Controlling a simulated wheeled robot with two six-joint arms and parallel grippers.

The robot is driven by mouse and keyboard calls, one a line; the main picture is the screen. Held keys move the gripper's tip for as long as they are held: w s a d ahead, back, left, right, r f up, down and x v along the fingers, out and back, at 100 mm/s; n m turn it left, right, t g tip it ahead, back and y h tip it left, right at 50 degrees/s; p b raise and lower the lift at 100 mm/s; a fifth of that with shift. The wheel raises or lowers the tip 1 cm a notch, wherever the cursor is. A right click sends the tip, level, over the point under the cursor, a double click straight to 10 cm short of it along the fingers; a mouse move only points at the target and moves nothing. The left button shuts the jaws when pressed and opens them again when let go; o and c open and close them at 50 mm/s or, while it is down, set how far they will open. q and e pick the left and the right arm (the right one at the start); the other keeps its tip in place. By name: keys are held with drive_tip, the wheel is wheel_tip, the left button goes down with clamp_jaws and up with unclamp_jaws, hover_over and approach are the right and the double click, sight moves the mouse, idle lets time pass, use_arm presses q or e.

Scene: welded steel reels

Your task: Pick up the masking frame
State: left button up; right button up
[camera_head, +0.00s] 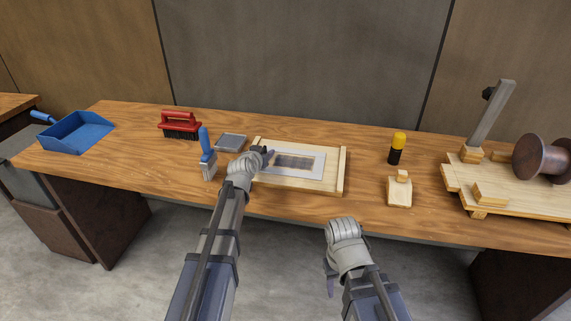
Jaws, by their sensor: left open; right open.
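The masking frame (318,165) looks like a flat pale grey plate with a dark, mottled window in its middle. It lies in a light wooden tray (342,172) on the bench. My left gripper (265,153) is open at the frame's upper left corner, and its dark fingers cover that part of the edge. I cannot tell whether they touch it. My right gripper (330,279) is open and empty, low in front of the bench's front edge, away from the frame.
Left of the tray are a grey square pad (231,142), a blue-handled brush (207,155), a red brush (181,125) and a blue dustpan (78,133). Right are a yellow-capped bottle (397,147), a wooden block (399,191) and a wooden stand (480,177) with a reel (541,158).

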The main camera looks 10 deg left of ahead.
use_arm(q)
drive_tip(key=shift+c, duration=0.6)
clamp_jaws()
